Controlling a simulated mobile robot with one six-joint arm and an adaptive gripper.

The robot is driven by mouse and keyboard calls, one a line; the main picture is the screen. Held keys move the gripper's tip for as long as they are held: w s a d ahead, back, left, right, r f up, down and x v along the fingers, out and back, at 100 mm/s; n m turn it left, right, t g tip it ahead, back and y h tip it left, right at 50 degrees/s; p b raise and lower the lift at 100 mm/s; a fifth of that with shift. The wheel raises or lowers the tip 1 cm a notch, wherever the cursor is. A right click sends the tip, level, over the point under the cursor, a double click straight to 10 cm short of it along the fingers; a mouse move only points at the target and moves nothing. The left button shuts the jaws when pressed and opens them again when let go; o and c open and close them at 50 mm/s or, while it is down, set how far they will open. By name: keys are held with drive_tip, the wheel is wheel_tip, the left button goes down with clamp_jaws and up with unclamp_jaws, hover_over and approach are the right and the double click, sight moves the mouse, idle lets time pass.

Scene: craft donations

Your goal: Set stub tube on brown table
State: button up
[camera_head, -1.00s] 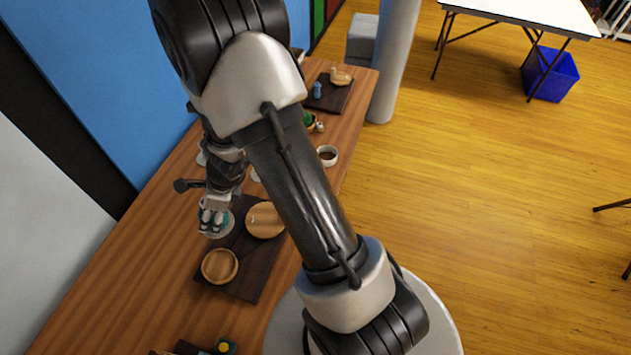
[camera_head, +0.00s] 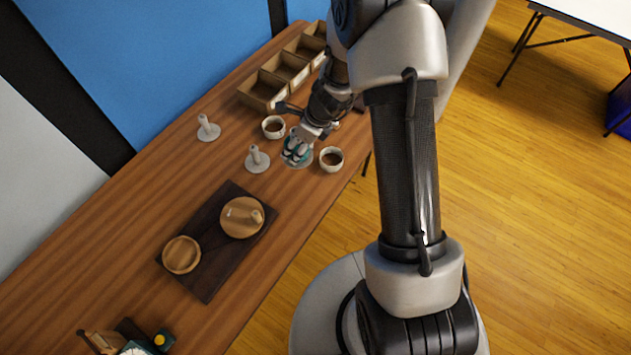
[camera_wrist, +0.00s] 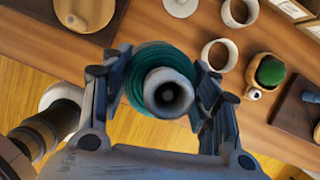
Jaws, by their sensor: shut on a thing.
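My gripper (camera_head: 298,143) is shut around a pale grey hollow tube with a teal band, which I take to be the stub tube (camera_wrist: 168,92). The tube's open end faces the wrist camera. In the head view a pale round disc (camera_head: 299,161) shows below the fingers and seems to belong to the held thing. The gripper is over the brown table (camera_head: 110,235), near its right edge, between two white cups. I cannot tell whether the held thing touches the table.
White cups (camera_head: 331,159) and (camera_head: 273,127) stand close to the gripper. Two pale posts on round bases (camera_head: 257,160) and (camera_head: 208,132) stand left. A dark board (camera_head: 206,286) bears wooden plates. A divided wooden box (camera_head: 262,90) stands behind. The table's left part is bare.

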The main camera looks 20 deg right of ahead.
wheel_tip(320, 180, down, 20)
drive_tip(key=b, duration=0.9)
drive_tip(key=shift+a+r+b, duration=0.1)
drive_tip(key=shift+r+b, duration=0.05)
drive_tip(key=shift+b, duration=0.15)
drive_tip(key=shift+f, duration=0.25)
drive_tip(key=o, duration=1)
drive_tip(key=shift+r, duration=0.1)
drive_tip(key=shift+o, duration=0.2)
